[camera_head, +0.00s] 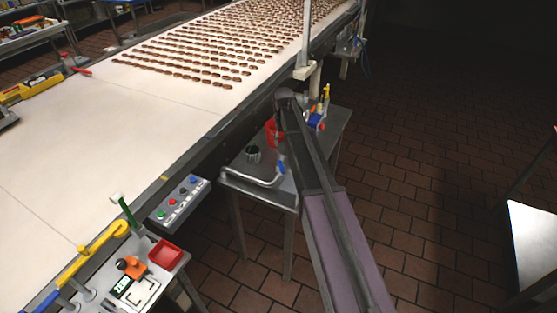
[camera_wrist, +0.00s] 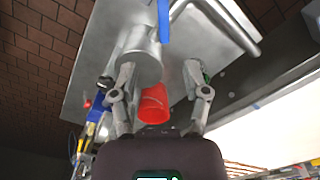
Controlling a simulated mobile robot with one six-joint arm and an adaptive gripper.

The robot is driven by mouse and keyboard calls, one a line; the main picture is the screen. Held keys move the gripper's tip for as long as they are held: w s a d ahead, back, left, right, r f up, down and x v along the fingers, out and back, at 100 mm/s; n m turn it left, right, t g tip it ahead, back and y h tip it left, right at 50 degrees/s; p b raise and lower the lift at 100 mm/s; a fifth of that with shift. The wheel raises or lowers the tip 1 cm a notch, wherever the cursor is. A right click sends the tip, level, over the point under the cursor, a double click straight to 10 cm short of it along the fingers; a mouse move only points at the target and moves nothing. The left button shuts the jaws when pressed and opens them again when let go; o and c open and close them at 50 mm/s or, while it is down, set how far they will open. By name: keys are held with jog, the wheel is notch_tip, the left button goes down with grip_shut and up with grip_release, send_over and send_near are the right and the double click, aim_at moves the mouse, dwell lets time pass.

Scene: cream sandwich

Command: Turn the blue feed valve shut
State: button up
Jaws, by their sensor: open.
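The blue valve handle (camera_head: 281,168) shows beside the bent metal pipe (camera_head: 250,180) at the small steel table's near edge in the head view. In the wrist view the blue handle (camera_wrist: 164,20) is a narrow upright bar at the top, beyond my fingertips, with the pipe (camera_wrist: 232,22) to its right. My gripper (camera_wrist: 160,66) is open, its two fingers spread apart, with nothing visibly held. It looks apart from the handle. In the head view my arm hides part of the table, and I cannot make out the fingers there.
A grey metal cup (camera_wrist: 142,58) and a red container (camera_wrist: 155,103) show between my fingers in the wrist view. Both stand on the steel table (camera_head: 233,174). The conveyor (camera_head: 110,120) runs along its left side. A button panel (camera_head: 180,202) is at the near left. Open floor lies right.

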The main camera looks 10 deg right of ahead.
aim_at(282, 168)
jog(key=shift+a, duration=0.2)
jog(key=shift+f, duration=0.1)
notch_tip(282, 168, down, 14)
jog(key=b, duration=1.4)
jog(key=shift+r, duration=0.25)
dwell(0.4)
